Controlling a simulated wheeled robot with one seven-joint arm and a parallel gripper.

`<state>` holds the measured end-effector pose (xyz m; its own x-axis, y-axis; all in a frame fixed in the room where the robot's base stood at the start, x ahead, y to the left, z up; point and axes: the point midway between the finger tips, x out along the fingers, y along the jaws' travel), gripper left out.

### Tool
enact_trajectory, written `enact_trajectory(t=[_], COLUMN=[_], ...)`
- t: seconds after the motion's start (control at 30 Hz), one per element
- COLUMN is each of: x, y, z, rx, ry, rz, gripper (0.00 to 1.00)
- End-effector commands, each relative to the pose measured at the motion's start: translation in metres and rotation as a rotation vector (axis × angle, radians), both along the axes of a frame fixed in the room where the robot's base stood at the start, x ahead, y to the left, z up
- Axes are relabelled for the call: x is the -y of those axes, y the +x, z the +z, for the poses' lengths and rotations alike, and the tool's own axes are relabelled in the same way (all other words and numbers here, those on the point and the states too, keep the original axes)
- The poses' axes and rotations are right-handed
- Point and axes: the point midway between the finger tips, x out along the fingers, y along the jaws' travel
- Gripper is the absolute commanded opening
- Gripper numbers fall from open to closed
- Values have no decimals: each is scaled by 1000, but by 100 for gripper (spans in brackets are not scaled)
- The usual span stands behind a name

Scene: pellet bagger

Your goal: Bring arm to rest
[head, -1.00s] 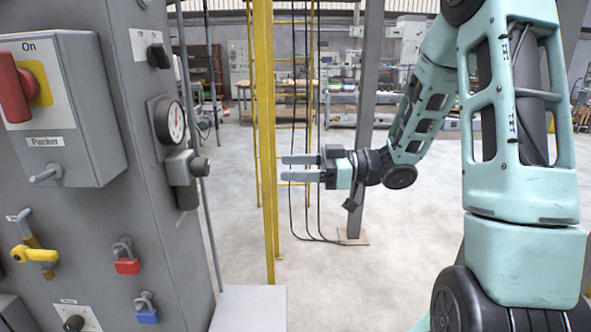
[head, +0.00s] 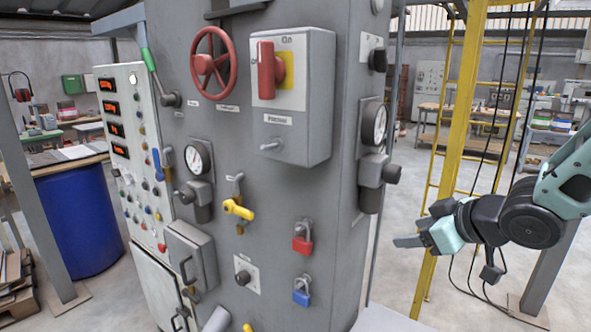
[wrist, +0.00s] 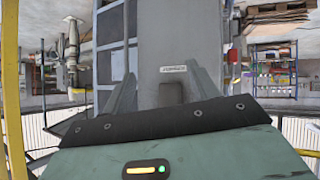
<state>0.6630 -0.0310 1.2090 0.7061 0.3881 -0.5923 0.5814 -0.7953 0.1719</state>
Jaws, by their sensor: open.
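My gripper (head: 408,242) is at the right of the head view, pointing left toward the side of the grey machine cabinet (head: 345,225), with a gap between them. In the head view the fingers overlap, seen edge-on. In the wrist view my gripper (wrist: 165,80) shows two grey fingers spread apart with nothing held between them. Beyond them is a grey surface with a small white label (wrist: 173,68). My arm comes in from the right edge of the head view and is bent at the wrist.
The cabinet carries a red-handled switch box (head: 291,95), a red handwheel (head: 210,63), gauges, a yellow-handled valve (head: 238,209), and red (head: 302,238) and blue (head: 301,291) padlocks. A yellow post (head: 447,150) stands close behind my gripper. A blue drum (head: 82,222) is at left.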

Motion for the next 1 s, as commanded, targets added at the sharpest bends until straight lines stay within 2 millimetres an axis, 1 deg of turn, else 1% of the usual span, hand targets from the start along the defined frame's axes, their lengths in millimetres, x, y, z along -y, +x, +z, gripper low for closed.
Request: enact_trajectory(t=[0.03,0.07,0.17,0.2,0.27,0.3,0.37,0.4,0.5,0.6,0.67,0.73,1.0], x=[-18,-25,-46,-55,-67,-73,-81,-85,-91,-94,-94,-94,-94], y=[-14,-24,-66,-87,-121,-144,-179,-200,-241,-264,-271,-274,-273], z=[-12,-18,-37,-44,-54,-59,-65,-67,-69,-69,-69,-69,-69], rx=[-54,-95,-245,-311,-410,-478,-573,-629,-739,-803,-823,-833,-832], ry=[-46,-74,-159,-190,-234,-261,-297,-317,-355,-377,-383,-385,-384], rz=[-11,-27,-64,-72,-76,-72,-65,-55,-34,-19,-13,-13,-16], gripper=[59,59,59,59,59,59,59,59,59,59,59,59,59])
